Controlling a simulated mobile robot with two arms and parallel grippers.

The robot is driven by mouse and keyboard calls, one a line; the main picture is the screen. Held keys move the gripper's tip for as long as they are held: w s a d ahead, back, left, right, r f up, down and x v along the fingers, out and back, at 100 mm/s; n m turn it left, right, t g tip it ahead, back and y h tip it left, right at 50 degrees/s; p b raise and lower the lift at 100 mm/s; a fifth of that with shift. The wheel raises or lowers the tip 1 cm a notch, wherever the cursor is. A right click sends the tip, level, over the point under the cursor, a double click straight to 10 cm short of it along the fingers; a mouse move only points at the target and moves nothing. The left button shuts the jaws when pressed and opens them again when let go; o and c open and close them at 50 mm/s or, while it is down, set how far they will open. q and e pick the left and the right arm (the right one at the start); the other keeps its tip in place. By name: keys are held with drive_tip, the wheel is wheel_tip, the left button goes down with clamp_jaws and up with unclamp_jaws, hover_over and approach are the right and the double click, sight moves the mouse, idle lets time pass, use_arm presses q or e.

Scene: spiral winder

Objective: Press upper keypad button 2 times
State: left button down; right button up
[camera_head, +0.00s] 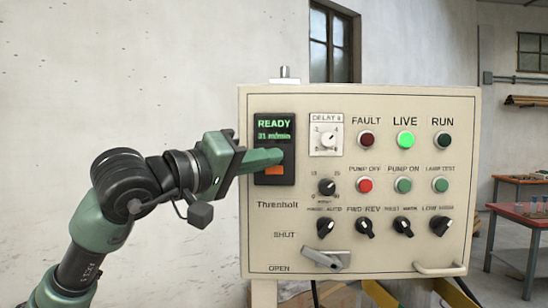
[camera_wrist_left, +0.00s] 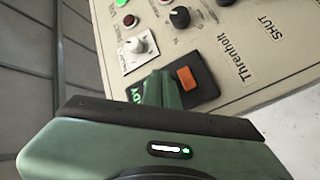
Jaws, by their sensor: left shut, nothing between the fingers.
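The keypad (camera_head: 290,175) is a black module at the upper left of a cream control panel. Its green display (camera_head: 274,129) reads READY with a smaller line below. An orange button (camera_head: 274,171) shows below the fingers; it also shows in the left wrist view (camera_wrist_left: 186,78). The area just above the orange button is hidden by my left gripper (camera_head: 280,155), so an upper button cannot be seen. My left gripper is shut and empty, its fingertips in front of the keypad between display and orange button. I cannot tell if they touch it. The fingers also show in the wrist view (camera_wrist_left: 162,88).
The control panel (camera_head: 350,190) also holds a delay knob (camera_head: 328,138), a lit green LIVE lamp (camera_head: 405,140), a red pump-off button (camera_head: 365,185), several black selector knobs and a lever (camera_head: 325,258). A red table (camera_head: 520,225) stands at the right.

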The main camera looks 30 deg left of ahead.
use_arm(q)
drive_tip(key=s, duration=0.1)
drive_tip(key=s+d, duration=0.1)
drive_tip(key=s, duration=0.1)
drive_tip(key=s+d, duration=0.1)
drive_tip(key=shift+s+d, duration=0.1)
drive_tip(key=shift+s, duration=0.2)
use_arm(e)
drive_tip(key=shift+f, duration=0.15)
idle(2.6)
